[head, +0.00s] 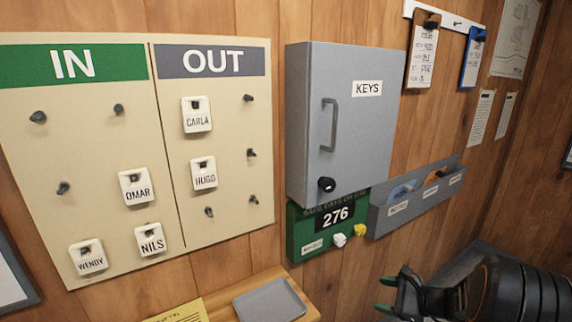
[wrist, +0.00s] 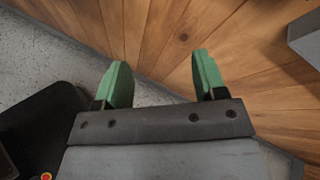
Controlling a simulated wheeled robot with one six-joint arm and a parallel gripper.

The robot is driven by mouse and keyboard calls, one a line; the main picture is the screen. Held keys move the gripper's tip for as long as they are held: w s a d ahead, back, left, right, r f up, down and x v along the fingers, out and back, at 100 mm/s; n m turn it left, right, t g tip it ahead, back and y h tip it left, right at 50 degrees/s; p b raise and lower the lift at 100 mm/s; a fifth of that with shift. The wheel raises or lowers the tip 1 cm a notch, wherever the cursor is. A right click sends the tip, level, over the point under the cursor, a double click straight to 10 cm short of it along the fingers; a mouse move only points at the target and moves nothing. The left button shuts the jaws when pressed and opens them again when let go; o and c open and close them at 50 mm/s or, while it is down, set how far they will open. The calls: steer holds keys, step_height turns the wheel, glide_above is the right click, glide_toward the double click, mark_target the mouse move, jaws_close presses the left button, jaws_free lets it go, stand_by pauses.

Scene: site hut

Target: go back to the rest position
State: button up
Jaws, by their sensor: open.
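My gripper (head: 385,294) is at the bottom right of the head view, in front of the wood wall and apart from everything on it. Its two green fingers stand apart with nothing between them. In the wrist view my gripper (wrist: 161,84) is also open and empty, with bare wood planks and grey speckled floor beyond the fingertips. The arm reaches in from the right edge of the head view.
An IN/OUT tag board (head: 100,147), a grey KEYS cabinet (head: 352,135), a green 276 counter (head: 310,245) and a grey document rack (head: 385,220) are on the wall. A shelf with a grey tray (head: 268,300) is below. Hanging clipboards (head: 423,50) are upper right.

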steer(key=s+a+r+n+g+h+p, duration=0.35)
steer(key=s+a+n+g+h, duration=0.3)
steer(key=s+n, duration=0.7)
steer(key=s+a+r+n+t+h+p, duration=0.1)
steer(key=a+r+n, duration=0.4)
steer(key=r, duration=0.5)
steer(key=s+n+h+p, duration=0.1)
steer(key=n+h, duration=0.1)
steer(key=shift+s+n+t, duration=0.25)
steer(key=shift+n+t, duration=0.1)
steer(key=shift+r, duration=0.1)
